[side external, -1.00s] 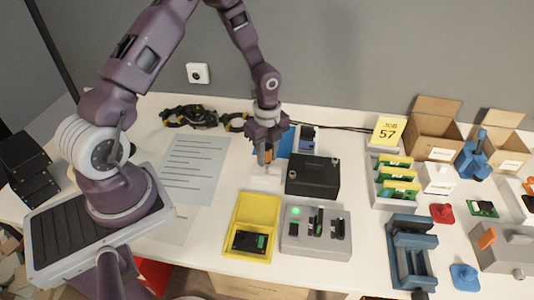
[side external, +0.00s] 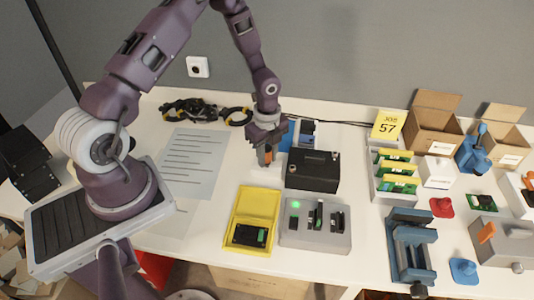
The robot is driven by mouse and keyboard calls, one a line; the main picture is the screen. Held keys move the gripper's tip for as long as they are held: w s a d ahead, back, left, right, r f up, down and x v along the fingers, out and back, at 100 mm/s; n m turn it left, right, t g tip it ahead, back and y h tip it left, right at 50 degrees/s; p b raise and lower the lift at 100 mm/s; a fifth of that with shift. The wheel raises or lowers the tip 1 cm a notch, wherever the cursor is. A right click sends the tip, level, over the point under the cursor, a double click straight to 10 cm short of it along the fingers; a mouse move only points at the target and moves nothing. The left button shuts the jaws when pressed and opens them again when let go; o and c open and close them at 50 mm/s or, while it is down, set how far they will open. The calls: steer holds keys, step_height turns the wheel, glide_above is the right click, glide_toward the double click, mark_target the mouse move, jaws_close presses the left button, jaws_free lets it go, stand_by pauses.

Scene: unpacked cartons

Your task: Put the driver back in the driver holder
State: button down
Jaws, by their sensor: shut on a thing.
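My gripper (side external: 266,155) is at the middle of the table, just left of the black box, pointing down. It is shut on a slim orange-and-dark thing, which looks like the driver (side external: 265,159). The driver is upright between the fingers, and its lower end is hard to make out. A small white block (side external: 261,172) shows faintly under the gripper against the white table. It may be the driver holder; I cannot tell whether the driver touches it or is inside it.
A black box (side external: 313,172) stands close at the gripper's right. In front are a yellow case (side external: 266,202) and a grey fixture (side external: 334,238) with a green light. A printed sheet (side external: 190,165) lies left. A blue vise (side external: 400,250), card tray (side external: 375,188) and cartons (side external: 433,140) fill the right.

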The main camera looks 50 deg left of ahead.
steer(key=shift+f, duration=0.3)
steer(key=c, duration=1.1)
jaws_free()
step_height(320, 180, up, 7)
steer(key=shift+r, duration=0.1)
